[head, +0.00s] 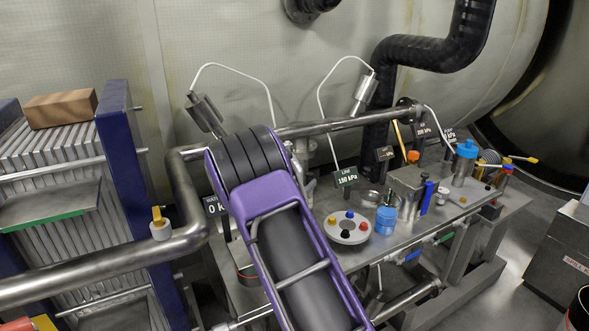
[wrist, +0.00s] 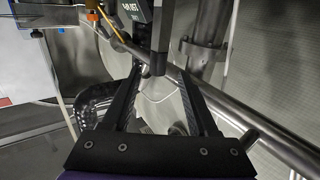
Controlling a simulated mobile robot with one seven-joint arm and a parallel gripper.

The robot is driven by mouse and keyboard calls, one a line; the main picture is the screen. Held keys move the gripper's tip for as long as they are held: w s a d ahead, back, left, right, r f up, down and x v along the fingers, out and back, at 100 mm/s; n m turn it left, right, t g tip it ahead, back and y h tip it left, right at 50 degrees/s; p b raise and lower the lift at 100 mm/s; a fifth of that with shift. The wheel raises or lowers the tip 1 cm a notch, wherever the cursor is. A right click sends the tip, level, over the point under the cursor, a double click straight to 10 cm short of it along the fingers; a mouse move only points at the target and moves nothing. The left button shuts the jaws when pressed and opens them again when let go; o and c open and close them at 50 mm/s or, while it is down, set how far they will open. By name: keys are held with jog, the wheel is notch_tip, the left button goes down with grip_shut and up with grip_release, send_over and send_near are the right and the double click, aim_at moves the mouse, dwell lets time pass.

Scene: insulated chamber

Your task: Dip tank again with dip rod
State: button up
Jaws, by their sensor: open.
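My gripper (wrist: 158,76) is open in the wrist view, its two dark fingers apart. A dark upright bar (wrist: 157,45) shows just beyond the gap between the fingertips; I cannot tell what it is, and no contact is clear. A thin yellow rod (head: 398,137), possibly the dip rod, leans beside the black pipe in the head view; a yellow rod (wrist: 108,22) also shows at upper left in the wrist view. A steel box (head: 408,182) with an orange cap stands on the bench and may be the tank. The gripper is hidden behind my purple arm in the head view.
A steel pipe (head: 345,123) crosses behind the bench and also runs diagonally in the wrist view (wrist: 250,130). Small signs (head: 346,177), a white disc with coloured knobs (head: 348,236) and a blue jar (head: 386,220) are on the bench. A plate stack (head: 55,160) stands left.

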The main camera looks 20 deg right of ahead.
jog(key=shift+w+d, duration=0.3)
jog(key=shift+d, duration=0.2)
jog(key=x, duration=0.7)
grip_shut()
dwell(1.1)
